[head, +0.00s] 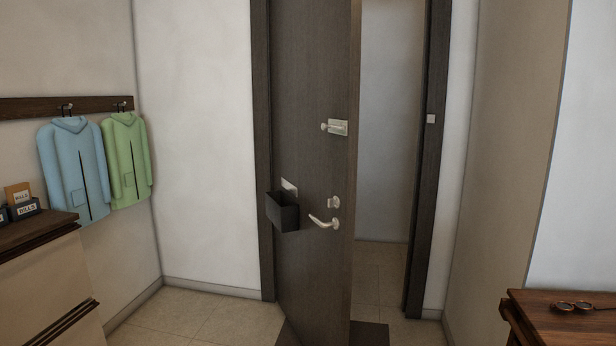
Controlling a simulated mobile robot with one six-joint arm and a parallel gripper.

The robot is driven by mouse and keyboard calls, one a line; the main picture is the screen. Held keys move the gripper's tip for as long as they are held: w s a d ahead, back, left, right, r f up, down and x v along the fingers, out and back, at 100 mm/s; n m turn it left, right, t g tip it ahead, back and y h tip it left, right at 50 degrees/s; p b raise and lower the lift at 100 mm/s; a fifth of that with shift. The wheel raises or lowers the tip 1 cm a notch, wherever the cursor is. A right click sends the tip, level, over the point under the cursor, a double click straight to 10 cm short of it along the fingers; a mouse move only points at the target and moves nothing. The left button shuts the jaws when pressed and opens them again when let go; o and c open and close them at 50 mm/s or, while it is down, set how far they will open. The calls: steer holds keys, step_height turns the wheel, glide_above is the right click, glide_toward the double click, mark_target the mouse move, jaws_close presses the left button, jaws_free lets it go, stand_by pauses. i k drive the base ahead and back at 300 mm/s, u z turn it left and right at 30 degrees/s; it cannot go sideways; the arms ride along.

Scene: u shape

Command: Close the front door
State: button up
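The front door (308,90) is a dark brown panel in the middle of the head view. It stands ajar, swung toward me, with its free edge on the right and its left side near the frame. A silver lever handle (324,222) sits near the free edge, with a small lock (334,202) just above it and a latch (335,128) higher up. A dark mail box (282,211) hangs on the door. The dark door frame (428,160) shows to the right, with a gap between it and the door. My gripper is not in view.
Blue (75,170) and green (126,160) jackets hang at left above a cabinet (45,290) with bill holders. A wooden table (560,325) with glasses (574,306) stands at lower right. A dark mat (370,335) lies under the door. Tiled floor (200,315) at left is clear.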

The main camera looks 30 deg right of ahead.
mark_target(314, 45)
steer(key=z, duration=0.6)
steer(key=i, duration=0.85)
steer(key=z, duration=1.25)
steer(key=k, duration=0.15)
steer(key=u, duration=2.75)
steer(key=i, duration=0.5)
steer(key=u, duration=0.1)
